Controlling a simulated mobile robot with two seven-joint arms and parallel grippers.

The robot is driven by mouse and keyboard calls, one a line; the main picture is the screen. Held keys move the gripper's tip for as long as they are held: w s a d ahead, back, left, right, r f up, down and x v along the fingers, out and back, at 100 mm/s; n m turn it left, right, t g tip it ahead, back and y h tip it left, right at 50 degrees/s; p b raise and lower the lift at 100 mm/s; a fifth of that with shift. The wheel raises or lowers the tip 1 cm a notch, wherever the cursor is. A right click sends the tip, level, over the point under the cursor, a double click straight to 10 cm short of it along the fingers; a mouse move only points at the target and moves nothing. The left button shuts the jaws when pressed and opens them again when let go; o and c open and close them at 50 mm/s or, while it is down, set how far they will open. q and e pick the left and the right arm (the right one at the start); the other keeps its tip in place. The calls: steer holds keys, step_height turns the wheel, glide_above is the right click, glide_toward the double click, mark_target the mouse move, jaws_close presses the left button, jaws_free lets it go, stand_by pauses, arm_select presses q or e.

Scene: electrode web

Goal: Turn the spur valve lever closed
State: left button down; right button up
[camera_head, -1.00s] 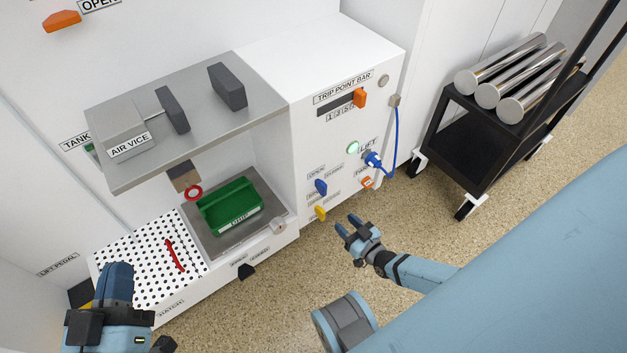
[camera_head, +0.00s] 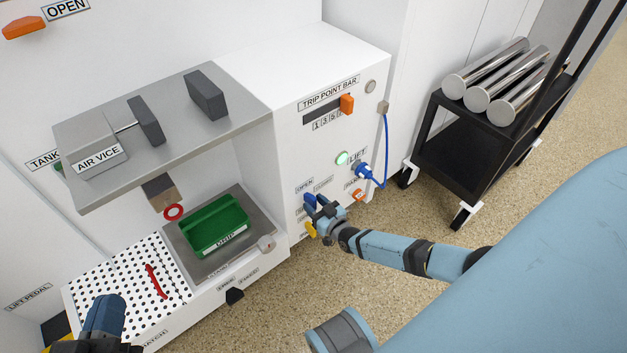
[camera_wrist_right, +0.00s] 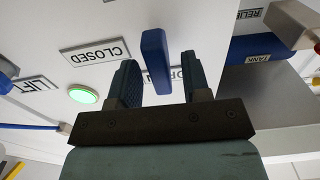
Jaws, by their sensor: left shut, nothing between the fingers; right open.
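A blue valve lever (camera_head: 308,200) stands out from the white cabinet front. In the right wrist view this lever (camera_wrist_right: 156,60) appears between CLOSED and partly hidden OPEN labels. I cannot read a spur label. My right gripper (camera_head: 320,207) is open at the lever. In the wrist view its fingers (camera_wrist_right: 159,70) lie on either side of the lever, with gaps on both sides. How deep the lever sits between them is unclear. A yellow lever (camera_head: 310,230) is just below, partly beside the gripper. My left gripper (camera_head: 105,312) is shut and empty at the lower left.
A blue hose plug (camera_head: 363,171) and green light (camera_head: 341,158) are on the same panel. A green bin (camera_head: 217,226) stands left, below the air vice shelf (camera_head: 180,145). A black cart (camera_head: 465,150) carries metal rolls at right. Floor between is clear.

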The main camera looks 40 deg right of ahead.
steer(key=shift+w, duration=0.4)
steer(key=shift+c, duration=0.4)
jaws_close()
